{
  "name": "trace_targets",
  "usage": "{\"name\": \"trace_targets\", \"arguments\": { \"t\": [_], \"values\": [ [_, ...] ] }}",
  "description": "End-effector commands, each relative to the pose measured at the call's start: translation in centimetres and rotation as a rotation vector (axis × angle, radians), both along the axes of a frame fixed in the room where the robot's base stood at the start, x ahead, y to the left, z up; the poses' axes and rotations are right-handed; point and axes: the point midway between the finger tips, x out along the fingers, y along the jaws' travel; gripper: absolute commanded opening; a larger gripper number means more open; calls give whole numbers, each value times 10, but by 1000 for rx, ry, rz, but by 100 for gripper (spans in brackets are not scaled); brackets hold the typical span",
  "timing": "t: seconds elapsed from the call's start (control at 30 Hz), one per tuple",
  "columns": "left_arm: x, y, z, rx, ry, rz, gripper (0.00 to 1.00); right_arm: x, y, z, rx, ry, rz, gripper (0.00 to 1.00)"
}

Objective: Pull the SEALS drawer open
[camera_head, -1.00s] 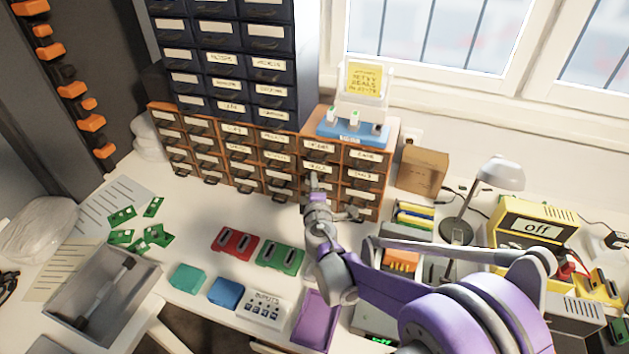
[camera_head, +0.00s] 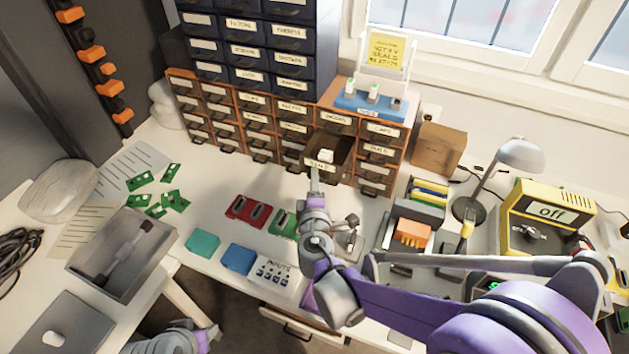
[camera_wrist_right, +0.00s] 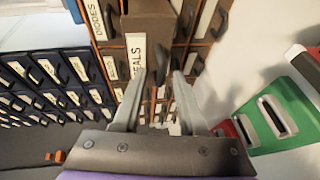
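The SEALS drawer (camera_head: 340,146) juts out of the brown cabinet (camera_head: 210,95), open, with a small white item (camera_head: 325,156) inside. Its front label (camera_wrist_right: 137,62) reads SEALS in the right wrist view. My right gripper (camera_head: 315,172) is at the drawer front. In the right wrist view its two fingertips (camera_wrist_right: 160,76) sit on either side of the dark drawer handle (camera_wrist_right: 160,64), closed in on it. A grey and purple part of my left arm shows at the bottom left; its fingers are not visible.
Green and red trays (camera_head: 248,211) and an open grey bin (camera_head: 115,255) are on the bench. A lamp (camera_head: 518,155) and a yellow meter (camera_head: 545,215) stand at the right. A blue stand (camera_head: 370,107) tops the cabinet.

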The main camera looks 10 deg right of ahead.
Motion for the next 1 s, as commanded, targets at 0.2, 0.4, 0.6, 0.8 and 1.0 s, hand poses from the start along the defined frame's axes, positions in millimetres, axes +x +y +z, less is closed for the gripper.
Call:
{"name": "trace_targets", "arguments": {
  "t": [0.2, 0.4, 0.6, 0.8, 1.0],
  "values": [
    [0, 0, 0, 0, 0, 0, 50, 0, 0, 0, 0, 0, 0, 42],
    [0, 0, 0, 0, 0, 0, 50, -12, 3, 3, 0, 0, 2, 42],
    [0, 0, 2, 0, -1, 0, 50, -50, 10, 10, 0, 0, 3, 42],
    [1, 0, 5, 0, -2, 0, 50, -85, 18, 16, 0, 0, 3, 42],
    [1, 0, 6, 0, -2, 0, 50, -103, 20, 19, 0, 0, 1, 42]
  ]
}}
